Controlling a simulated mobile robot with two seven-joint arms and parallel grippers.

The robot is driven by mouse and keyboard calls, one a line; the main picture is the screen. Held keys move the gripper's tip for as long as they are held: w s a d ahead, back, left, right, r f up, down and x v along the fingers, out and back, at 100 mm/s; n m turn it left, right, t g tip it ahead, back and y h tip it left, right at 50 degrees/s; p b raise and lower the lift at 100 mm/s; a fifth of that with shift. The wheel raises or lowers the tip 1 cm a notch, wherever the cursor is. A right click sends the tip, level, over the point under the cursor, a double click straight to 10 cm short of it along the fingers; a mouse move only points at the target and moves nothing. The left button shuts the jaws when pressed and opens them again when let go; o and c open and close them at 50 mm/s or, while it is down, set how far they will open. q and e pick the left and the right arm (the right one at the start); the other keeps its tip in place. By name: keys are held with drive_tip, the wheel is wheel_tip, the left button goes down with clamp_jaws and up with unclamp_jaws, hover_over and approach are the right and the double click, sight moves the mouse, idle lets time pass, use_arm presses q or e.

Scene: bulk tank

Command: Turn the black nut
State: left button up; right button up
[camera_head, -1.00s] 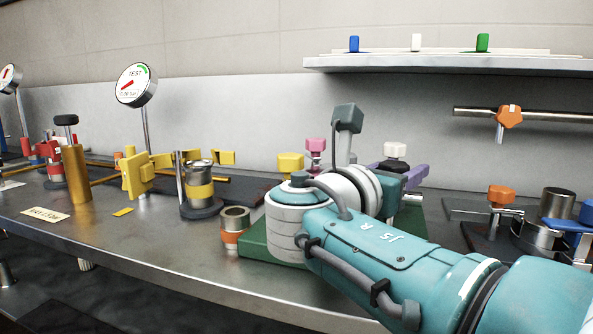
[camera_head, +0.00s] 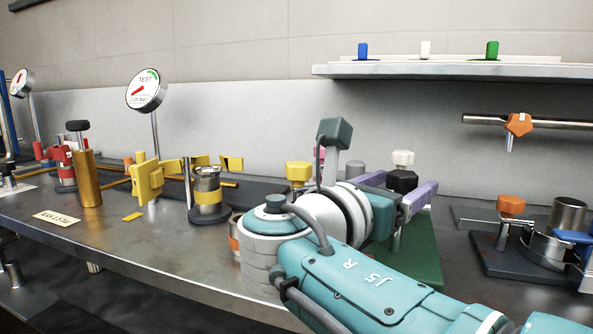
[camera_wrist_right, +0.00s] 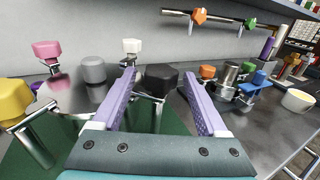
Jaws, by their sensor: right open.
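The black nut (camera_head: 402,181) sits on a metal post on the green plate (camera_head: 425,255). My right gripper (camera_head: 398,191) has purple fingers, one on each side of the nut in the head view. My left gripper is not in view.
A white nut (camera_wrist_right: 132,46), a grey one (camera_wrist_right: 93,70), a pink one (camera_wrist_right: 47,50) and a yellow one (camera_wrist_right: 12,100) stand close by on the left and behind. An orange-nut fixture (camera_head: 510,206) is to the right. A shelf (camera_head: 460,70) hangs above.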

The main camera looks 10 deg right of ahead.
sight(396, 187)
drive_tip(key=v, duration=0.6)
drive_tip(key=shift+a, duration=0.15)
drive_tip(key=s+d+f+m+g+y+p, duration=0.1)
drive_tip(key=s+m+p, duration=0.1)
drive_tip(key=s+d+f+m+g+y+p, duration=0.1)
drive_tip(key=s+p, duration=0.1)
drive_tip(key=s+d+f+m+g+y+p, duration=0.1)
drive_tip(key=d+f+m+p, duration=0.1)
drive_tip(key=shift+s+m+g, duration=0.3)
drive_tip(key=shift+s+g, duration=0.1)
drive_tip(key=s+m+g+y+p, duration=0.3)
drive_tip(key=s+m+y+p, duration=0.4)
drive_tip(key=s+m+p, duration=0.55)
drive_tip(key=s+a+r+m+y+p, duration=0.3)
drive_tip(key=s+r+m+y+p, duration=0.15)
drive_tip(key=s+r, duration=0.5)
wheel_tip(396, 187, up, 38)
drive_tip(key=p, duration=3.6)
drive_tip(key=shift+w+f+t+y+p, duration=0.2)
drive_tip(key=shift+w+t+y+p, duration=0.1)
drive_tip(key=shift+y+p, duration=0.05)
